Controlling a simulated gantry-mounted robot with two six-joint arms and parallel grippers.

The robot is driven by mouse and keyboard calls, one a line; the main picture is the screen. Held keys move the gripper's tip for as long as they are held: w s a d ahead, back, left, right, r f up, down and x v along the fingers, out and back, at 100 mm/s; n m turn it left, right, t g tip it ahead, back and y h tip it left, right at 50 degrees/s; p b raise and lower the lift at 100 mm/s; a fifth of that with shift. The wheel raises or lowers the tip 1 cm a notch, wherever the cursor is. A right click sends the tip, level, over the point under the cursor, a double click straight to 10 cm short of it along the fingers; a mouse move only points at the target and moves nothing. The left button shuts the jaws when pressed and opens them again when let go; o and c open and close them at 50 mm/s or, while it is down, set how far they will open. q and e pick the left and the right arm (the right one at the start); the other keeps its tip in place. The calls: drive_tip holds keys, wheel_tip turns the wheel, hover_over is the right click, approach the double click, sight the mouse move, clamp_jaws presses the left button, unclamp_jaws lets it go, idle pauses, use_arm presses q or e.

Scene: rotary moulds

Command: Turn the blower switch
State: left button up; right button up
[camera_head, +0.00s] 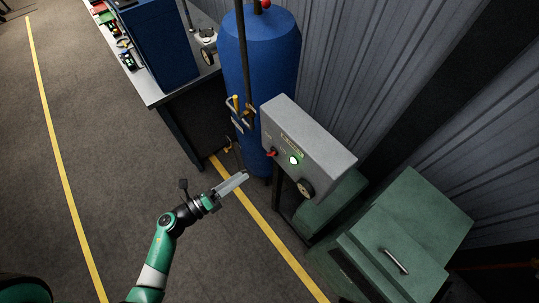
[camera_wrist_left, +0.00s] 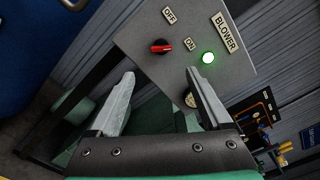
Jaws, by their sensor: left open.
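The blower switch is a small red knob (camera_head: 272,152) on the front of a grey control box (camera_head: 318,138). In the left wrist view the red knob (camera_wrist_left: 160,46) lies with its long side roughly across the picture, in line with the ON label (camera_wrist_left: 190,44); the OFF label (camera_wrist_left: 170,15) is above it. A green lamp (camera_head: 294,160) beside it glows. My left gripper (camera_head: 245,175) is open and empty, in front of the box and apart from the knob. In the left wrist view the knob shows beyond the gap between the fingertips (camera_wrist_left: 160,76). My right gripper is not in view.
A round dial (camera_head: 305,188) sits low on the box front. A blue tank (camera_head: 260,50) stands behind the box, with pipes and valves (camera_head: 238,112) beside it. A green cabinet (camera_head: 415,230) stands at right, a workbench (camera_head: 150,90) at upper left. The floor at left is clear.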

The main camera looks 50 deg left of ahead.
sight(269, 155)
use_arm(q)
drive_tip(key=w, duration=0.8)
drive_tip(key=w+d+b, duration=0.1)
drive_tip(key=w, duration=0.3)
drive_tip(key=shift+r, duration=0.2)
clamp_jaws()
